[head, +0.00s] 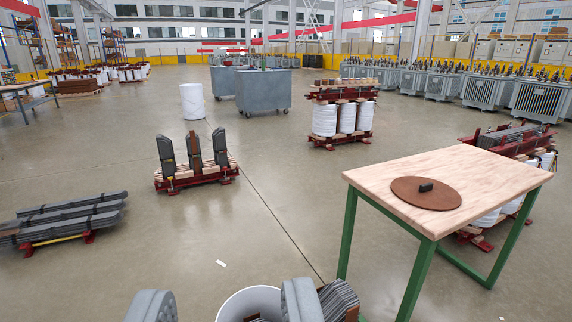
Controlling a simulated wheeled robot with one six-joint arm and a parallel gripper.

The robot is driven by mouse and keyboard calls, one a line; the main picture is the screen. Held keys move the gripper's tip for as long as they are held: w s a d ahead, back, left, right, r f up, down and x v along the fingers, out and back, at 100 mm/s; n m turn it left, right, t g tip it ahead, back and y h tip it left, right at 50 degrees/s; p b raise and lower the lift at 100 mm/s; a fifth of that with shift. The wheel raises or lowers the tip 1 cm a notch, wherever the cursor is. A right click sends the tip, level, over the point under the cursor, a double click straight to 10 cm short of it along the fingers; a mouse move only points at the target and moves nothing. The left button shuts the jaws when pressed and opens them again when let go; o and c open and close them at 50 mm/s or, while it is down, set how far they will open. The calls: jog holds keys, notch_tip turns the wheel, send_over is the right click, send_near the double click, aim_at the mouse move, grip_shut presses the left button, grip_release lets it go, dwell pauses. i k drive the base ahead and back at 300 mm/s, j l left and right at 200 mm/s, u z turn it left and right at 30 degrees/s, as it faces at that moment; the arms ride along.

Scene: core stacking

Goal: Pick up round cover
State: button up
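The round cover (430,200) is a flat brown disc with a small black handle on top. It lies flat on the light wooden top of a green-legged table (480,165) at the right. My gripper (225,298) shows at the bottom edge as two grey fingers set wide apart. It is open, with nothing clasped between the fingers, and it is to the left of the table, well apart from the cover. The lower parts of the fingers are cut off by the frame.
A white cylinder (250,303) and stacked dark sheets (338,298) show below, near my gripper. A red-based core with upright stacks (193,170) stands mid-left. Grey strips (75,215) lie at far left. A coil assembly (342,118) and grey carts (258,92) stand behind. Open floor lies between.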

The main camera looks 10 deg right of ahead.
aim_at(423, 192)
jog(key=i+l, duration=0.35)
jog(key=l, duration=0.25)
jog(key=i+l, duration=0.4)
jog(key=l, duration=0.15)
jog(key=i+l+z, duration=0.1)
jog(key=i+l, duration=0.25)
jog(key=l, duration=0.25)
jog(key=i+l, duration=0.35)
jog(key=l, duration=0.2)
